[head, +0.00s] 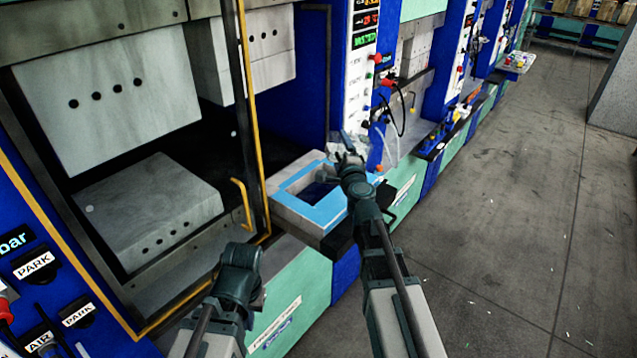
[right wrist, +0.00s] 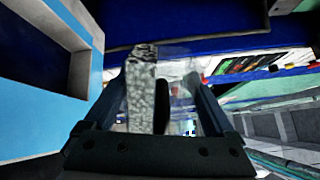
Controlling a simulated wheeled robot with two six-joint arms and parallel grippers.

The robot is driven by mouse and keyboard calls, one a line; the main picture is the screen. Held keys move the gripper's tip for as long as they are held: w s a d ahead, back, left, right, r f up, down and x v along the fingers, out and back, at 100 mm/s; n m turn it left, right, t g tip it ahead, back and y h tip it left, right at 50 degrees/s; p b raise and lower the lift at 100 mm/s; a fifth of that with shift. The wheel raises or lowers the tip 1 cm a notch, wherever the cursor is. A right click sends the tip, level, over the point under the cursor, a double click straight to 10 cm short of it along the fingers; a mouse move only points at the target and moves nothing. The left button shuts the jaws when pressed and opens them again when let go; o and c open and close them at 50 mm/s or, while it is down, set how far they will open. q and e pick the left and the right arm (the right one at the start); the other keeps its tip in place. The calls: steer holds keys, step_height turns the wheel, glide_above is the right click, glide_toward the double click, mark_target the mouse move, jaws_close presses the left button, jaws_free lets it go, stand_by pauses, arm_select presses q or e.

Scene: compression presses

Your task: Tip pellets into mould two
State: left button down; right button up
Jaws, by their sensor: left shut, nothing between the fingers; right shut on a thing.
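A mould (head: 279,207) with a bright blue top face and a dark square cavity sits at the front of the press line in the head view. Its blue face also fills the left of the right wrist view (right wrist: 92,112). I cannot read a number on it. My right gripper (head: 349,158) is just right of the cavity, above the mould's edge. It is shut on a clear container with grey-white speckled pellets (right wrist: 141,98), which shows between the fingers in the right wrist view. My left gripper (head: 253,290) is shut and empty, low in front of the press; its fingertips are mostly hidden.
An open press with pale grey platens (head: 150,205) and a yellow-edged guard stands left. A control panel with red displays (head: 366,22) is behind the mould. Hoses and a tool ledge (head: 447,130) lie beyond. Grey floor on the right is clear.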

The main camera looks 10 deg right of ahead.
mark_target(333, 149)
steer(key=shift+a+r+n, duration=0.1)
steer(key=shift+a+n, duration=0.2)
steer(key=shift+a, duration=0.05)
steer(key=shift+a+r+n+p, duration=0.25)
steer(key=shift+n+p, duration=0.05)
steer(key=shift+n, duration=0.55)
steer(key=shift+a+r+n+p, duration=0.2)
steer(key=shift+r+n+p, duration=0.1)
steer(key=shift+n, duration=0.55)
stand_by(0.9)
steer(key=shift+w+a+r+n+p, duration=0.15)
steer(key=shift+a+n, duration=0.15)
steer(key=shift+n, duration=0.45)
steer(key=shift+s+a+r+n+p, duration=0.15)
steer(key=shift+a+n, duration=0.1)
steer(key=shift+n, duration=0.5)
stand_by(1.0)
steer(key=m, duration=0.2)
steer(key=d+f+m+b, duration=0.1)
steer(key=shift+d+f+m, duration=0.15)
steer(key=shift+d+m, duration=0.05)
steer(key=shift+m, duration=0.2)
steer(key=shift+d+m, duration=0.15)
steer(key=shift+m, duration=0.25)
